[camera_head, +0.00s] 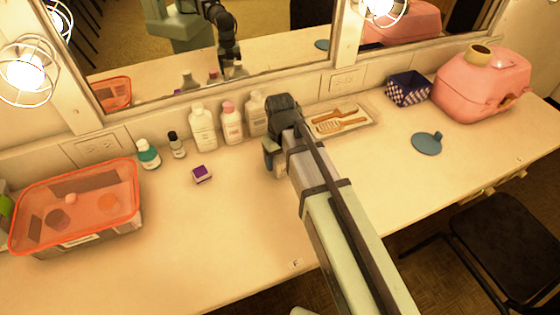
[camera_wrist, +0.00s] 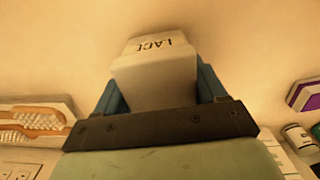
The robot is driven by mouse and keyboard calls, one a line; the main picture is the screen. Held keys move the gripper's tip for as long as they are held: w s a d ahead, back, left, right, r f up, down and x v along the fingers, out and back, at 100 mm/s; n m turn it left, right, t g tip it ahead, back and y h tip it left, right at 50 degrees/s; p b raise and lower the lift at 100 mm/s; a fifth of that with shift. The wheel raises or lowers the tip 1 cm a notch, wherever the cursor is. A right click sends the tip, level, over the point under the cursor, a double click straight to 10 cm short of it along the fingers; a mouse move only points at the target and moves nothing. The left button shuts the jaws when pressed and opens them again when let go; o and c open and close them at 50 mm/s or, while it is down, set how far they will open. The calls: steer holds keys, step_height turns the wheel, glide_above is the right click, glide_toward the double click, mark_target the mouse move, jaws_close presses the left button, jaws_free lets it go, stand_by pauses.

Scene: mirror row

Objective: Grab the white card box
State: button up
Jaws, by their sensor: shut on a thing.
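The white card box (camera_wrist: 155,68) fills the space between the two blue fingers of my gripper (camera_wrist: 158,82) in the wrist view. Dark upside-down lettering shows on its face. The fingers are shut on its two sides. In the head view my gripper (camera_head: 273,157) is low over the middle of the counter, and only a small pale part of the box (camera_head: 281,168) shows beside the fingers. The arm hides the rest. I cannot tell whether the box touches the counter.
White bottles (camera_head: 203,128) stand behind, left of my gripper, by the mirror. A purple-topped small box (camera_head: 202,174) is to the left, and an orange-lidded tub (camera_head: 75,205) is farther left. A tray with brushes (camera_head: 362,115) lies to the right. The front counter is mostly clear.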

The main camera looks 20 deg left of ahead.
steer(key=c, duration=0.3)
steer(key=shift+c, duration=0.2)
